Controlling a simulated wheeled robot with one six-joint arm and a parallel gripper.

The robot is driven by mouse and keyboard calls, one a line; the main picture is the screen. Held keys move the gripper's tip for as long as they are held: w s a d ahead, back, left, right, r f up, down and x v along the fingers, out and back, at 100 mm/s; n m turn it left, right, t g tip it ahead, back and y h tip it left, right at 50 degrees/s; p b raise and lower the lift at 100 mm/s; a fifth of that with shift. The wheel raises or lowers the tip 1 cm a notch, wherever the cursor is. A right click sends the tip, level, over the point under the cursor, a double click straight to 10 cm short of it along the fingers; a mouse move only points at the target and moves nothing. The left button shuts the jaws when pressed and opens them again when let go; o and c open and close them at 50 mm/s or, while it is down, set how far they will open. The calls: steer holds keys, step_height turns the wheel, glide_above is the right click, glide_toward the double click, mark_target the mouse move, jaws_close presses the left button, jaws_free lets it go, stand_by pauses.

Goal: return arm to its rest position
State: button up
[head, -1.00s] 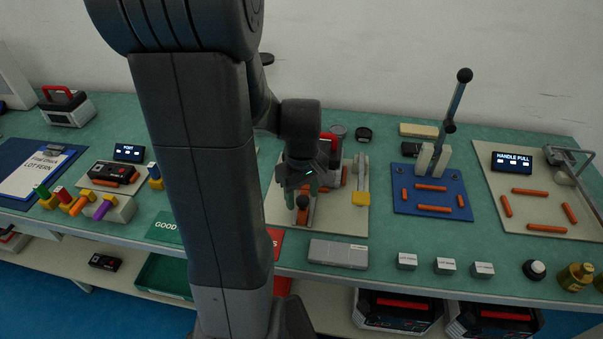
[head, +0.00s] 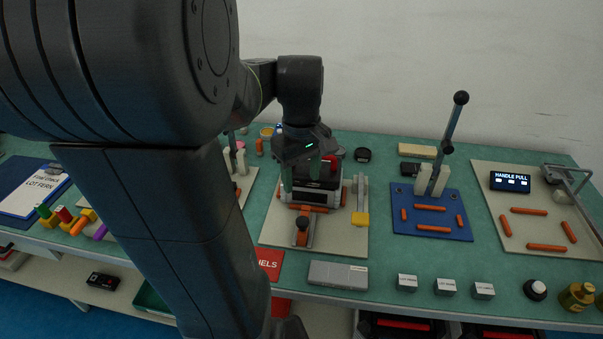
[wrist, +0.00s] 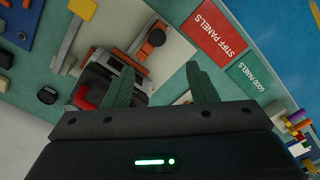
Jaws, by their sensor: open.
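My gripper (head: 311,172) is open and empty. In the head view it hangs above a beige board (head: 350,238) near the middle of the bench, in front of a dark and light device with a red handle (head: 312,197). In the wrist view its two green fingers (wrist: 163,87) stand wide apart, with bench surface and board edge between them. The red-handled device (wrist: 105,80) lies beyond the left finger. Height above the device cannot be told exactly. My arm hides part of the left bench.
On the beige board are an orange clamp piece (head: 302,232) and a yellow-ended lever (head: 360,218). A blue board (head: 420,228) with a tall black-knobbed lever (head: 453,120) stands to the right. A grey block (head: 338,273) lies in front. The wall behind is bare.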

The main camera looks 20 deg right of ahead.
mark_target(302, 220)
step_height(302, 220, down, 14)
steer(key=shift+d+r+b, duration=0.1)
steer(key=shift+r+b, duration=0.05)
steer(key=shift+b, duration=0.35)
steer(key=shift+w+d, duration=0.15)
steer(key=shift+w, duration=0.1)
stand_by(0.4)
